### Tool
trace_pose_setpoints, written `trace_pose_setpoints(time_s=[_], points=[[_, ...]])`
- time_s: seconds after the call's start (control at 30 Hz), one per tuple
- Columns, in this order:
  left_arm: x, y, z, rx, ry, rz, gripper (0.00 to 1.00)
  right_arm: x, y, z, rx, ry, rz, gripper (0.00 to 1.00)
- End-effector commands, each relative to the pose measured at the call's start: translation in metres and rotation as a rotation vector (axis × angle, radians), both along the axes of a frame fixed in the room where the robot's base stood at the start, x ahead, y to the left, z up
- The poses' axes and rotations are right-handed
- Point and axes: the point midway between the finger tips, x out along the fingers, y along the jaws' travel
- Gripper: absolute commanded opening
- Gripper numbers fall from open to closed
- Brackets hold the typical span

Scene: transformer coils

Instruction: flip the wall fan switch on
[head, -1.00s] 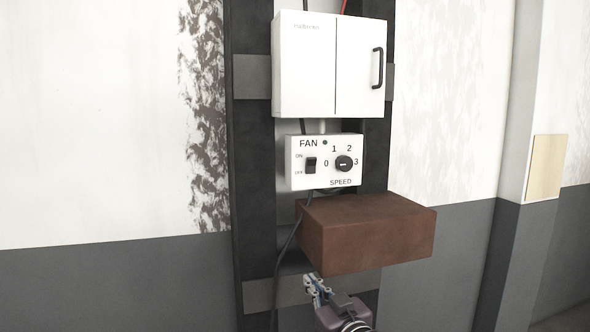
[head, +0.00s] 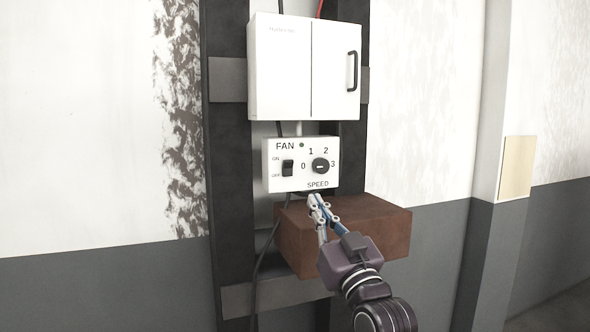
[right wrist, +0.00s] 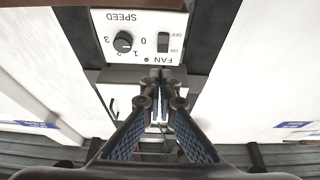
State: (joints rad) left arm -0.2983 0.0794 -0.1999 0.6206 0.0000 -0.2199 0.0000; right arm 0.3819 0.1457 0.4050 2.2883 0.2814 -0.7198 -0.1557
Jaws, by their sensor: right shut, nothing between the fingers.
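The white fan control box (head: 270,184) is on the wall in the head view. The dark rocker switch (head: 288,168) sits on its left side between ON and OFF labels; its tilt is hard to tell. A small indicator dot (head: 301,145) beside FAN looks greenish. My right gripper (head: 314,198) is shut and empty, its tips by the box's lower edge in the picture. In the right wrist view the box is upside down, with the switch (right wrist: 163,42) just above the shut fingertips (right wrist: 160,74). No contact with the switch is visible. My left gripper is not in view.
The speed knob (head: 320,166) is right of the switch. A brown block (head: 375,225) juts out below the box, behind my right arm. A white cabinet (head: 281,70) with a black handle is above. A dark cable (head: 257,270) hangs at left.

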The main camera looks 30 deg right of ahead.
Motion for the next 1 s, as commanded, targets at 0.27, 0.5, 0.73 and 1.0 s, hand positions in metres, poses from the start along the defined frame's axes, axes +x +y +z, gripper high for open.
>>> trace_pose_setpoints(time_s=[0.27,0.5,0.73,1.0], points=[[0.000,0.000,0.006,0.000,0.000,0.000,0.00,0.011,-0.002,0.006,0.000,0.002,0.001,0.00],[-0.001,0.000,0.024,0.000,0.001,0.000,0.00,0.051,-0.012,0.027,0.003,0.001,0.002,0.00],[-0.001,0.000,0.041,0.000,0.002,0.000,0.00,0.091,-0.022,0.045,0.001,0.002,0.001,0.00],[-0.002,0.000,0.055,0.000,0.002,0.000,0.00,0.120,-0.028,0.056,0.000,0.003,0.002,0.00]])
